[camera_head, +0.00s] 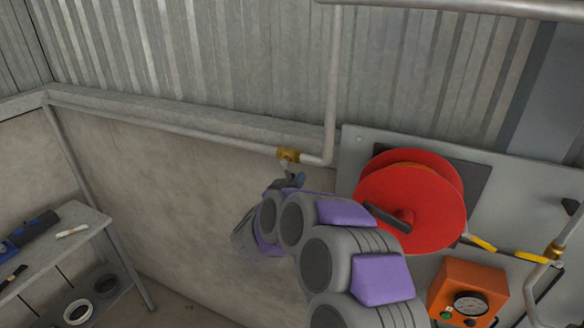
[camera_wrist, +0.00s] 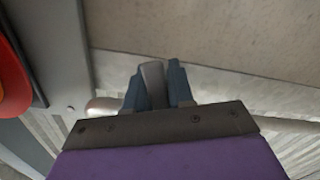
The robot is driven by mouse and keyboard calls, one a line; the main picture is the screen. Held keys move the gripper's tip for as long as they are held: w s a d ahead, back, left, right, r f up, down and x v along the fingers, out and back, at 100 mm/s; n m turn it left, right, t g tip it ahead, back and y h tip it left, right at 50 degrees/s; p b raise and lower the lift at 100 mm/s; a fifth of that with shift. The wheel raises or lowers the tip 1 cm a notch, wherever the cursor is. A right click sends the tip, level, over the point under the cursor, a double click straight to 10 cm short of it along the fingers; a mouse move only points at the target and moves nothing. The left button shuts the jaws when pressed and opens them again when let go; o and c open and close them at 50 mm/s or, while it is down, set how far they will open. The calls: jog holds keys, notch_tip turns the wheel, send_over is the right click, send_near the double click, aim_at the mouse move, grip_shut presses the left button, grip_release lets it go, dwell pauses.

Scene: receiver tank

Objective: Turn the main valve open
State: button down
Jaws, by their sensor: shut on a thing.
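The main valve is a small brass body (camera_head: 288,154) on the grey pipe along the back wall, where the pipe meets a vertical riser. A short lever hangs below the brass body, mostly hidden by my gripper. My gripper (camera_head: 294,180) is at the lever, just under the valve, at the end of my grey and purple arm. In the wrist view, the two blue-grey fingers of my gripper (camera_wrist: 156,88) are closed around the grey lever (camera_wrist: 153,80). The brass body does not show clearly in the wrist view.
Right of my arm, a red hose reel (camera_head: 412,205) is on a grey wall panel (camera_head: 360,150). An orange box with a gauge (camera_head: 467,290) sits below it. A shelf (camera_head: 85,222) with tools stands at the left. The wall left of the valve is clear.

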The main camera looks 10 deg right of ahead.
jog(key=shift+s+d+r+n+p, duration=0.35)
jog(key=shift+n+p, duration=0.45)
jog(key=shift+p, duration=0.9)
jog(key=shift+f, duration=0.15)
jog(key=c, duration=1.4)
grip_release()
jog(key=o, duration=0.3)
jog(key=shift+s+a, duration=0.1)
jog(key=shift+a, duration=0.1)
jog(key=shift+o, duration=0.2)
jog(key=shift+a, duration=0.1)
